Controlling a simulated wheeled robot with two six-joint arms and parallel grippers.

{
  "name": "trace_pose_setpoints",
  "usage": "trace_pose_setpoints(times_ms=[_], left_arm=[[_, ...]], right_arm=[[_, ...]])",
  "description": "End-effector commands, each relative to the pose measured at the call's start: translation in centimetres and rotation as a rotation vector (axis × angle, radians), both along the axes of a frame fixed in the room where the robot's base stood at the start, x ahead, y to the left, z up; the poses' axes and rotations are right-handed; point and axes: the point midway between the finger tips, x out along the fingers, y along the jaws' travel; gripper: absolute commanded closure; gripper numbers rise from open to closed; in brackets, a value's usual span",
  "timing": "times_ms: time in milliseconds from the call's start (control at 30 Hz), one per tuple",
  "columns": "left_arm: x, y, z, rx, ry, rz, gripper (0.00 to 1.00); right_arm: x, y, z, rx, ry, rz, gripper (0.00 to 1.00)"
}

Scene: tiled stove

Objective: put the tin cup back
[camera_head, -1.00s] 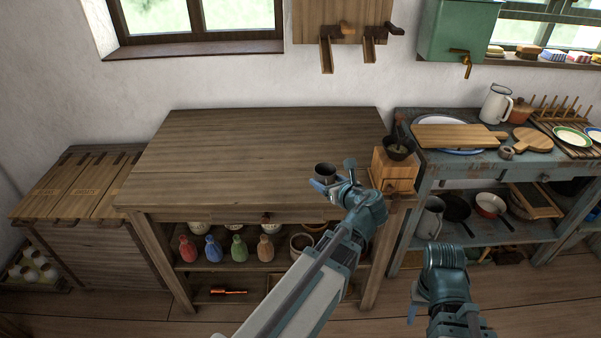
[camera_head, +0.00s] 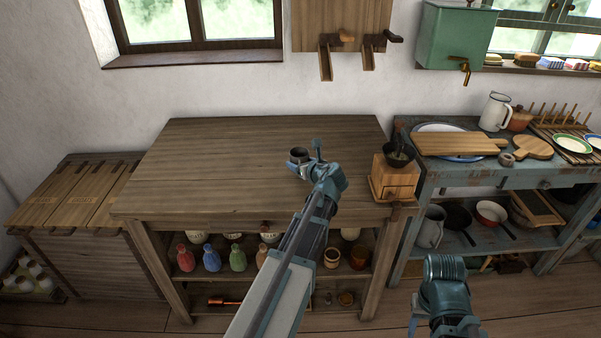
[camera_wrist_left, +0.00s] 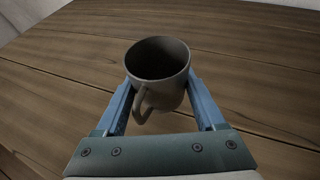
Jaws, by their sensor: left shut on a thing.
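The tin cup (camera_wrist_left: 160,75) is a grey, dark-mouthed cup with a handle that points back toward my wrist. My left gripper (camera_wrist_left: 158,100) is shut on it, with one blue finger on each side. In the head view the cup (camera_head: 299,155) is upright over the wooden table (camera_head: 220,150), held by my left gripper (camera_head: 303,165). I cannot tell whether its base touches the table top. My right arm shows at the lower right of the head view, but its fingers are not clearly visible.
A wooden coffee grinder (camera_head: 393,180) stands at the table's right corner. A blue side table (camera_head: 475,178) holds a white jug (camera_head: 495,112) and boards. Coloured bottles (camera_head: 211,257) stand on the shelf below. The table top left of the cup is clear.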

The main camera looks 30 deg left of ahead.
Motion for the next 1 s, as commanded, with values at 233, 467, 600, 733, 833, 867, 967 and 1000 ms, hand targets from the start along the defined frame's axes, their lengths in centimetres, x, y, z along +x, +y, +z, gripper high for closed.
trace_pose_setpoints(times_ms=[233,467,600,733,833,867,967,1000], left_arm=[[0.0,0.0,-2.5,0.000,0.000,0.000,0.97],[0.0,-0.1,-3.6,0.000,0.000,0.000,0.97],[0.0,-0.1,-3.5,0.000,0.000,0.000,0.97],[0.0,-0.1,-3.8,0.000,0.000,0.000,0.97],[0.0,-0.1,-3.7,-0.001,-0.001,0.000,0.18],[0.0,-0.1,-3.7,-0.001,-0.001,0.000,0.13],[0.0,-0.1,-3.7,-0.001,-0.001,0.000,0.00],[0.0,-0.1,-3.7,-0.001,-0.001,0.000,0.00]], right_arm=[[0.0,0.0,-2.5,0.000,0.000,0.000,0.50],[0.0,0.0,-3.6,0.000,0.000,0.000,0.50],[0.0,0.0,-3.5,0.000,0.000,0.000,0.50],[0.0,0.0,-3.8,0.000,0.000,0.000,0.50],[0.0,0.0,-3.7,0.000,0.000,0.000,0.50],[0.0,0.0,-3.7,0.000,0.000,0.000,0.50],[0.0,0.0,-3.7,0.000,0.000,0.000,0.50],[0.0,0.0,-3.7,0.000,0.000,0.000,0.50]])
